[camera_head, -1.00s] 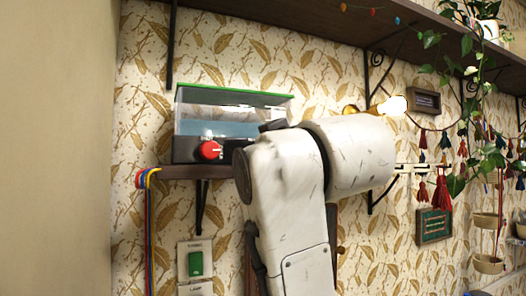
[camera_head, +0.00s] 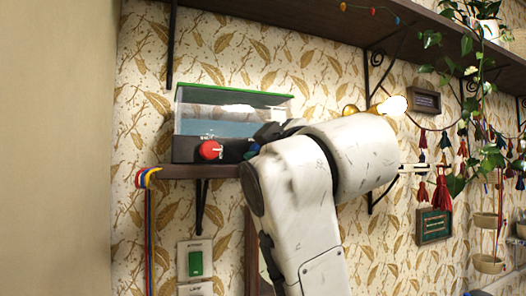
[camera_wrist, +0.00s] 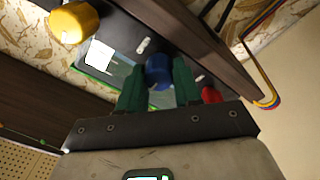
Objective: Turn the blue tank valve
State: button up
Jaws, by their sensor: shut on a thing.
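The tank (camera_head: 230,112) is a clear box with a green lid and bluish contents, on a small wall shelf. Its dark base carries a red valve (camera_head: 210,150) and, to the right, the blue valve (camera_head: 252,150), partly hidden by my arm. In the wrist view my gripper (camera_wrist: 158,68) has its two green fingers on either side of the blue valve (camera_wrist: 158,73), shut on it. The red valve (camera_wrist: 211,95) shows just beyond the right finger. A yellow valve (camera_wrist: 73,22) is at the upper left.
The small wooden shelf (camera_head: 190,172) runs under the tank, with coloured cables (camera_head: 149,178) hanging at its left end. A glowing bulb (camera_head: 393,105) and hanging tassels (camera_head: 442,195) are right of my arm. A long shelf (camera_head: 350,25) runs above.

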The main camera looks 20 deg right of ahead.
jog(key=o, duration=1)
jog(key=shift+o, duration=0.2)
jog(key=s+b, duration=0.3)
jog(key=s, duration=0.7)
jog(key=shift+s+f+b, duration=0.3)
jog(key=shift+s+f, duration=0.05)
jog(key=shift+f, duration=0.05)
